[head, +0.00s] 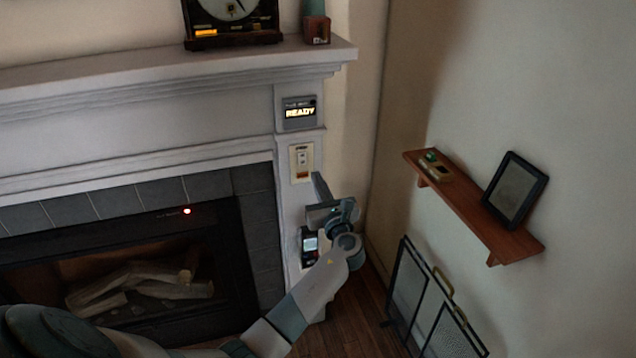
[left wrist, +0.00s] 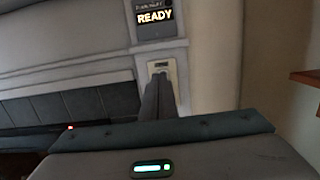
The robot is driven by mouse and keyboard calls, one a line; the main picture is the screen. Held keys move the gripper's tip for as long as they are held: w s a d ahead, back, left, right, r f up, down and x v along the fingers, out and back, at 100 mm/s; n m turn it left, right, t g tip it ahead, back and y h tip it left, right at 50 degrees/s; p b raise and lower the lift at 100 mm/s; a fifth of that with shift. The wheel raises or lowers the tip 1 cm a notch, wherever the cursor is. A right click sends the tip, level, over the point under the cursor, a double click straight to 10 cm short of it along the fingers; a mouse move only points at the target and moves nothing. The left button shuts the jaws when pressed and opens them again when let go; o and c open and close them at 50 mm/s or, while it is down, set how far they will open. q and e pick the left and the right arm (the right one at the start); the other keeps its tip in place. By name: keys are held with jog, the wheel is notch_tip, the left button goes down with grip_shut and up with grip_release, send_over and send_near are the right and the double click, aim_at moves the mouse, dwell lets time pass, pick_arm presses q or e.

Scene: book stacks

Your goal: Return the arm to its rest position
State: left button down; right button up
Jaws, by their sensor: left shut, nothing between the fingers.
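My left arm reaches in from the bottom left of the head view. My left gripper (head: 318,185) is shut and empty, in front of the white fireplace pillar, just below and right of the switch plate (head: 302,161). In the left wrist view the closed fingers (left wrist: 159,97) point at the switch plate (left wrist: 163,72) and cover its lower part. I cannot tell whether the fingertips touch it. A small display reading READY (head: 299,112) is above the plate. My right gripper is not in view.
The fireplace (head: 130,275) with logs is at the left, under a mantel (head: 150,75) holding a clock (head: 232,22). A wooden shelf (head: 470,212) with a dark picture frame (head: 515,189) is on the right wall. A folding black screen (head: 430,305) stands on the floor below it.

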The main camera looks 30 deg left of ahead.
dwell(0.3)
pick_arm(q)
jog(key=s+d+f+n+g+h, duration=0.1)
jog(key=s+d+f+h, duration=0.15)
jog(key=f, duration=0.85)
jog(key=s+d+f+n+g+h+b, duration=0.1)
jog(key=s+f+h, duration=0.15)
jog(key=f, duration=0.95)
jog(key=s+d+f+n+g+h, duration=0.1)
jog(key=s+d+f+n+h, duration=0.15)
jog(key=f, duration=0.85)
jog(key=s+d+f+n+g+h, duration=0.2)
jog(key=s+f, duration=0.8)
jog(key=f, duration=0.3)
jog(key=s+d+f+n+g+h+b, duration=0.1)
jog(key=s+d+f+n+g+h, duration=0.2)
jog(key=s+f, duration=0.8)
jog(key=s+d+f+n+g, duration=0.1)
jog(key=s+f+n, duration=0.3)
jog(key=s, duration=0.8)
jog(key=s+d+f+n+g+h+b, duration=0.1)
jog(key=s+d+f+n, duration=0.2)
jog(key=s, duration=1)
jog(key=s+d+f+n+g+h, duration=0.1)
jog(key=s+f+n, duration=0.5)
jog(key=s, duration=0.7)
jog(key=shift+d+f+n+g+b, duration=0.4)
jog(key=shift+d+n, duration=0.25)
jog(key=shift+d, duration=0.1)
